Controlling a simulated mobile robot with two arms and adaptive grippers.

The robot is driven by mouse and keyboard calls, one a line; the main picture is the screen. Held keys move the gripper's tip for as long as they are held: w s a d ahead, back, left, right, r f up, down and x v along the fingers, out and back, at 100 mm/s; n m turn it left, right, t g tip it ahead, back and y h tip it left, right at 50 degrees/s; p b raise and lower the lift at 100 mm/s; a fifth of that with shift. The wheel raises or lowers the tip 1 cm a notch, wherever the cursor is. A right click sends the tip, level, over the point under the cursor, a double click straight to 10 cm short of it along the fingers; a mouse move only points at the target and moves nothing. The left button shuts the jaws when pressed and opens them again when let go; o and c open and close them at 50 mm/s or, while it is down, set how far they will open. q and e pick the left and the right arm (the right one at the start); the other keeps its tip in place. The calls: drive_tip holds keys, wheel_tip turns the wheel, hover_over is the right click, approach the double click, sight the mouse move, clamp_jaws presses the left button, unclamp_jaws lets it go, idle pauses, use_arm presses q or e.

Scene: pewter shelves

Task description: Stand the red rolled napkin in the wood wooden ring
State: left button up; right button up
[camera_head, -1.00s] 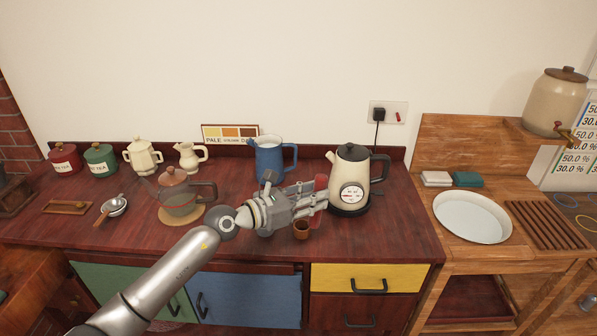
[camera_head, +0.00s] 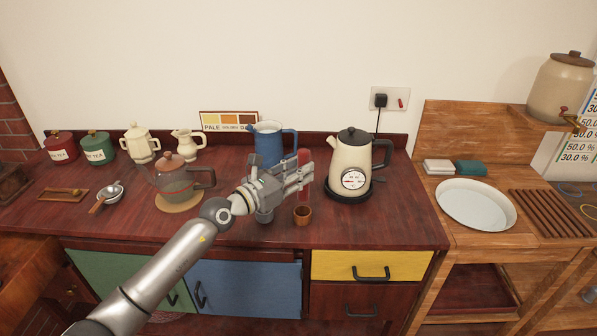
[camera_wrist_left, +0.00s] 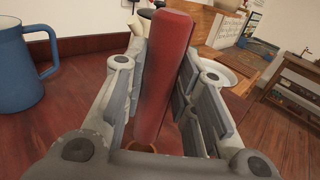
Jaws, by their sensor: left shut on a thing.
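The red rolled napkin (camera_head: 304,158) is held nearly upright between the fingers of my left gripper (camera_head: 299,178). In the left wrist view the napkin (camera_wrist_left: 165,75) leans a little, and the gripper is shut on it. The wooden ring (camera_head: 302,215) stands on the dark red counter, just below the gripper in the head view. Part of its rim (camera_wrist_left: 145,147) shows low in the wrist view, mostly hidden by the gripper. I cannot tell whether the napkin's lower end touches the ring. My right gripper is not in view.
A cream kettle (camera_head: 353,168) stands close to the right of the gripper, and a blue jug (camera_head: 267,147) stands behind it. A glass teapot (camera_head: 176,180) is to the left. The counter front (camera_head: 365,228) right of the ring is clear.

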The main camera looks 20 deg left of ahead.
sight(299, 191)
use_arm(q)
wheel_tip(299, 191, down, 6)
drive_tip(key=b, duration=0.5)
drive_tip(key=o, duration=1.1)
drive_tip(key=v, duration=1.2)
drive_tip(key=shift+r, duration=0.1)
idle(0.5)
